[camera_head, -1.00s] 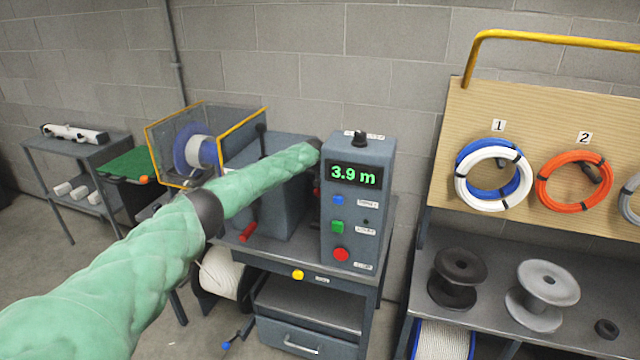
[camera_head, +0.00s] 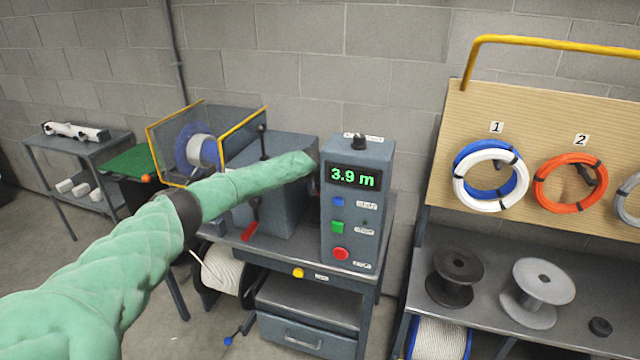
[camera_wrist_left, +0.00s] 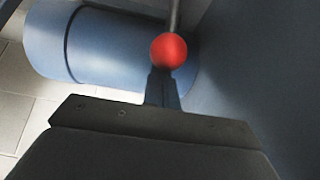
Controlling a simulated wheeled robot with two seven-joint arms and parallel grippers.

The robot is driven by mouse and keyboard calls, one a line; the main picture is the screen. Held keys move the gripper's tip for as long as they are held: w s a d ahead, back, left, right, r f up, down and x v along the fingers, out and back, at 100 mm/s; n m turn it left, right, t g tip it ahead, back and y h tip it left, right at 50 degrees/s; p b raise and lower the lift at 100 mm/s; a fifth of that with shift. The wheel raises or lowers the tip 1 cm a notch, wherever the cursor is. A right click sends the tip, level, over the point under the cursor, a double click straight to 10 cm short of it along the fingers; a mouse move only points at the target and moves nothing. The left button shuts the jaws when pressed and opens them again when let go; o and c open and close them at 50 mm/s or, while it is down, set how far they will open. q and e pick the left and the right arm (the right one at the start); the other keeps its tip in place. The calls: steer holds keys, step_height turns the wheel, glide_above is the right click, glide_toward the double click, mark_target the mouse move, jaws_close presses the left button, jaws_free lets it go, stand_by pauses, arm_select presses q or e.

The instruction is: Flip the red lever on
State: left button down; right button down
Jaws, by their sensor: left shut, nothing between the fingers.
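A red ball knob (camera_wrist_left: 168,50) on a thin metal rod shows in the left wrist view, directly beyond my left gripper (camera_wrist_left: 162,78). The gripper is shut and empty, its fingertips at the lower edge of the ball; whether they touch it I cannot tell. In the head view my left arm reaches behind the control box (camera_head: 353,205), which hides the gripper and this knob. A red handle (camera_head: 250,229) also shows low on the front of the grey machine housing (camera_head: 280,212), under my arm. My right gripper is out of view.
The control box reads 3.9 m and has blue, green and red buttons. A black-knobbed lever (camera_head: 263,143) stands on the housing's left. A guarded spool (camera_head: 199,148) is further left. On the right are spools on a bench (camera_head: 495,300) and a board (camera_head: 540,120) with cable coils.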

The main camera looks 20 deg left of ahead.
arm_select(q)
steer(key=shift+s, duration=0.15)
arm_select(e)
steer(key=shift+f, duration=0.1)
arm_select(q)
steer(key=shift+s+f, duration=0.1)
steer(key=shift+s+t, duration=0.25)
steer(key=shift+t, duration=0.05)
steer(key=shift+b, duration=0.3)
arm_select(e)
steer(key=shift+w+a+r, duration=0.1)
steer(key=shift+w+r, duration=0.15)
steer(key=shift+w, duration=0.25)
arm_select(q)
steer(key=shift+s, duration=0.15)
